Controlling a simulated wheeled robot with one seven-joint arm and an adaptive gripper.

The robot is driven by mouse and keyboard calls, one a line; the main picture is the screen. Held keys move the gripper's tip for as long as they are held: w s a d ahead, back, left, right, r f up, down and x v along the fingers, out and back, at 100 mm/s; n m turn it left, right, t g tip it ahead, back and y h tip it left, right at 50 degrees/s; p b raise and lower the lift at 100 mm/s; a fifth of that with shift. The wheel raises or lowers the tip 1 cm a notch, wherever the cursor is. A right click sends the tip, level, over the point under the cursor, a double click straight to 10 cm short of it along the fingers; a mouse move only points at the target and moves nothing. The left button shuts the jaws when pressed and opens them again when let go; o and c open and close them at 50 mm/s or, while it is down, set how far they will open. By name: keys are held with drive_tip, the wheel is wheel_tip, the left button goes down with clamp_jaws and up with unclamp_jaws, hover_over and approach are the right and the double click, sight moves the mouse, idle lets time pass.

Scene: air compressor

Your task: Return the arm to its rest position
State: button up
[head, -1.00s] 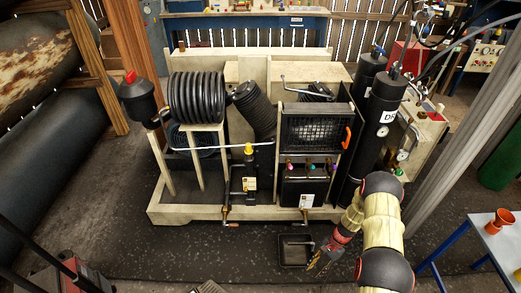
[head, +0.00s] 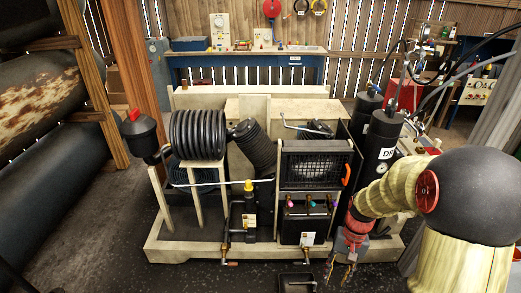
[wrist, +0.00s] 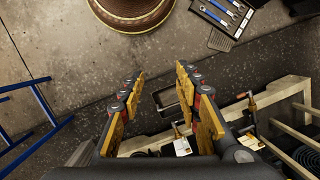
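My gripper (head: 340,272) hangs low at the right front of the air compressor (head: 185,247) in the head view. My arm (head: 385,190) comes in large from the right side. In the wrist view the two yellow-and-black fingers of my gripper (wrist: 160,85) stand well apart with nothing between their tips. The gripper is open and empty. A small black tray (head: 297,281) lies on the floor left of it, and this tray (wrist: 168,100) also shows beyond the gap between the fingers.
Black cylinders (head: 378,145) stand close behind my arm. A wooden post (head: 128,75) and large tanks (head: 40,190) are at left. A blue workbench (head: 245,70) stands behind. The wrist view shows a tool tray (wrist: 222,14), a round brown object (wrist: 130,12) and a blue frame (wrist: 40,105).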

drive_tip(key=s+a+r+n+t, duration=0.1)
drive_tip(key=s+r+t, duration=0.1)
drive_tip(key=s+r, duration=0.3)
drive_tip(key=s+a+r+n+t+h+p, duration=0.1)
drive_tip(key=s+r, duration=0.4)
drive_tip(key=r, duration=0.8)
drive_tip(key=s+a+r+n+t, duration=0.1)
drive_tip(key=s+a+r+t, duration=0.1)
drive_tip(key=s+r+t, duration=0.3)
wheel_tip(320, 180, up, 4)
drive_tip(key=shift+a+r+n+h, duration=0.1)
drive_tip(key=shift+a+n+h, duration=0.2)
drive_tip(key=shift+a+h, duration=0.1)
